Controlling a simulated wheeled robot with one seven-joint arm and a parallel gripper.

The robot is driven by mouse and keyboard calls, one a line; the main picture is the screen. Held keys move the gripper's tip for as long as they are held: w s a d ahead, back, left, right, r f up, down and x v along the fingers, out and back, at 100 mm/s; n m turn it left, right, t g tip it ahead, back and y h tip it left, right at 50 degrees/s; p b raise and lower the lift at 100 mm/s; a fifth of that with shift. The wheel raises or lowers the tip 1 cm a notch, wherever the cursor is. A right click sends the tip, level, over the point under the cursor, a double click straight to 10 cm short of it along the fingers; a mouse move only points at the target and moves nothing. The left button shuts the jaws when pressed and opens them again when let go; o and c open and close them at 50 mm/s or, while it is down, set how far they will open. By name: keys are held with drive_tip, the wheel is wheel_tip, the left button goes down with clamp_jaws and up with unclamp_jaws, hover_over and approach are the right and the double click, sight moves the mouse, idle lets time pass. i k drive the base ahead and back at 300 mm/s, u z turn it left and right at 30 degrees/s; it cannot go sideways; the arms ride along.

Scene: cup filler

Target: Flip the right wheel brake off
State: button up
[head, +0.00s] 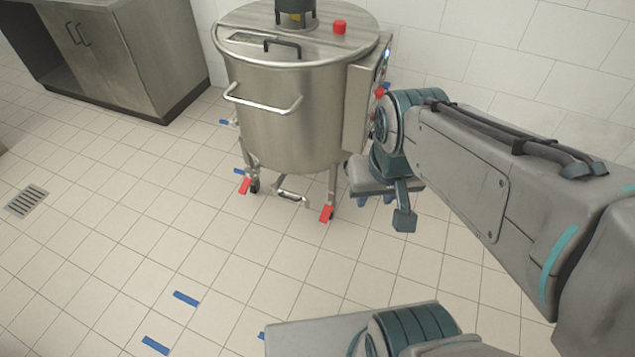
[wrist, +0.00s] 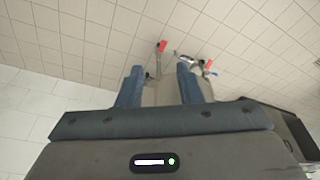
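The right wheel brake (head: 326,214) is a red pedal low on the front right leg of the steel cup filler (head: 285,125). It tilts downward. It also shows as a red tab in the wrist view (wrist: 162,46), which looks turned over. The left wheel brake (head: 245,186) is a similar red pedal, seen in the wrist view too (wrist: 207,66). My gripper (head: 375,200) is to the right of the right brake and apart from it, partly hidden by my wrist. In the wrist view its two blue fingers (wrist: 160,68) are spread, with nothing held.
A red button (head: 339,27) and a black handle (head: 282,46) are on the lid. A steel cabinet (head: 130,60) stands at the back left. The tiled floor in front is clear, with blue tape marks (head: 186,298).

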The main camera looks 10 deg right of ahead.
sight(327, 209)
drive_tip(key=z, duration=0.5)
drive_tip(key=i, duration=0.85)
drive_tip(key=u, duration=0.15)
